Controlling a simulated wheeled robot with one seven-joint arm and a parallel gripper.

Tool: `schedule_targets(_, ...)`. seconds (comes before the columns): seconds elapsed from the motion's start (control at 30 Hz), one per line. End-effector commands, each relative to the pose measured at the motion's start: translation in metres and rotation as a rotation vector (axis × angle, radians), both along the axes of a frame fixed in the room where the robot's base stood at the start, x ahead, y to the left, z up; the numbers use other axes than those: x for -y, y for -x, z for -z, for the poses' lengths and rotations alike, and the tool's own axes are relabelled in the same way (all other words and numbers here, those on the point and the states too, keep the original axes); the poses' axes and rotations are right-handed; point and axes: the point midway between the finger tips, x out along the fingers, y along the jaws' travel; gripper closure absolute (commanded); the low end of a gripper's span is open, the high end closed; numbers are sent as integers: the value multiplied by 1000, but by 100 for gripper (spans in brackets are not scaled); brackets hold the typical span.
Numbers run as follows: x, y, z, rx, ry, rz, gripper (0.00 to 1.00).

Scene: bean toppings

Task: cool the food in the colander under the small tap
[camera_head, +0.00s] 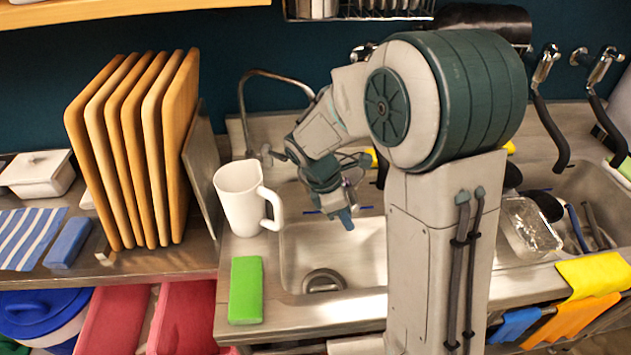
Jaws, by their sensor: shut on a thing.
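The small tap (277,77) is a thin curved metal spout at the back left of the sink, with a lever at its base. My gripper (344,214) points down over the left sink basin (340,258), to the right of the tap. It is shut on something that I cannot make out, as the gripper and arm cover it. I cannot make out the colander or any food; my arm hides much of the middle of the sink. Whether water is running from the tap cannot be told.
A white mug (240,197) and a green sponge (246,290) stand on the sink's left edge. Upright wooden boards (130,150) are further left. A second basin at right holds a clear container (530,228) and utensils. The front of the left basin, around its drain, is clear.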

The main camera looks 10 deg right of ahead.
Motion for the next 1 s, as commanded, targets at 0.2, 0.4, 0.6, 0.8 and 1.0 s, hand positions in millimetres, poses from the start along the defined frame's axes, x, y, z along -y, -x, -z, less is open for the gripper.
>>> schedule_targets(0.2,12,16,-1,1,0,1,100)
schedule_targets(0.4,22,30,-1,1,0,0,100)
schedule_targets(0.6,27,37,-1,1,0,1,100)
schedule_targets(0.8,27,37,0,1,0,0,100)
schedule_targets(1.0,27,37,0,1,0,0,100)
